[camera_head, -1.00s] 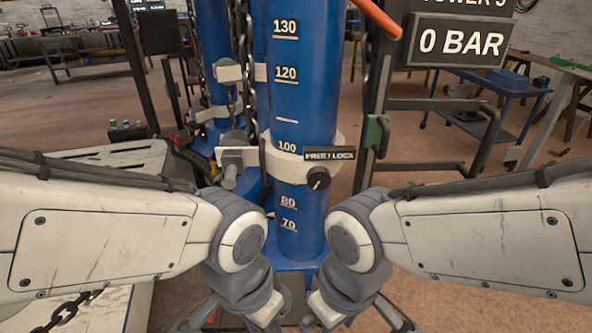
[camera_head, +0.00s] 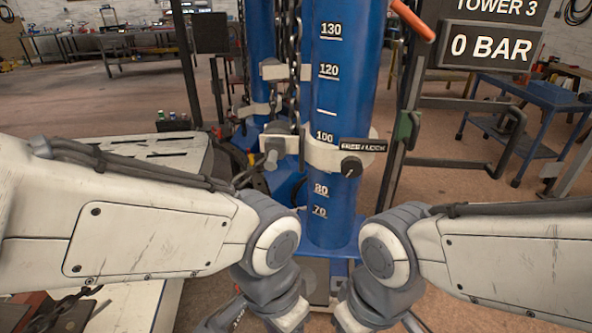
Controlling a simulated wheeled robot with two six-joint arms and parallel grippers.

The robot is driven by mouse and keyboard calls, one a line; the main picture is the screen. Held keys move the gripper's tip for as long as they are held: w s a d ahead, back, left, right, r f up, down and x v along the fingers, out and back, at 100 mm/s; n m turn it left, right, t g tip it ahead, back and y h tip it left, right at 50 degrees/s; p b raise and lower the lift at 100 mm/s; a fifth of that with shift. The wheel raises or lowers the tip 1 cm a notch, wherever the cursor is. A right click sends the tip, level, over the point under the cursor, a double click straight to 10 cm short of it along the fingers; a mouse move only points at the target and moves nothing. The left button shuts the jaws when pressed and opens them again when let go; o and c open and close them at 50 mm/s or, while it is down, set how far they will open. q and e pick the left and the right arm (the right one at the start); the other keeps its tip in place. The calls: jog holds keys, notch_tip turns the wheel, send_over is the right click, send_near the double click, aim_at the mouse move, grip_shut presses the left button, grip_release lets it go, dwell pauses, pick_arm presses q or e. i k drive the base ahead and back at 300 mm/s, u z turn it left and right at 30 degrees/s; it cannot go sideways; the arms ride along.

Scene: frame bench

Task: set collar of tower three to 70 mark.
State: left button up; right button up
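The blue column of tower three (camera_head: 340,75) stands upright in the middle, with white marks from 130 at the top down to 70 (camera_head: 319,212). A white collar (camera_head: 324,156) rings the column between the 100 and 80 marks. On its right front are a black FREE / LOCK label (camera_head: 362,145) and a dark round knob (camera_head: 351,167). I cannot read the knob's setting. A grey block with a handle sticks out at the collar's left (camera_head: 278,150). My two arms come in low from both sides, apart from the collar. Their gripper fingertips are not clearly visible at the bottom edge.
A sign (camera_head: 487,47) reading TOWER 3 and 0 BAR hangs at the upper right. A second blue column (camera_head: 260,60) and chains stand behind left. A worn table (camera_head: 150,152) lies left, and a blue cart (camera_head: 530,95) stands right. Open floor shows beyond.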

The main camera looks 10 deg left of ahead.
aim_at(276, 134)
jog(key=z, duration=0.5)
jog(key=i, duration=1)
jog(key=u, duration=0.4)
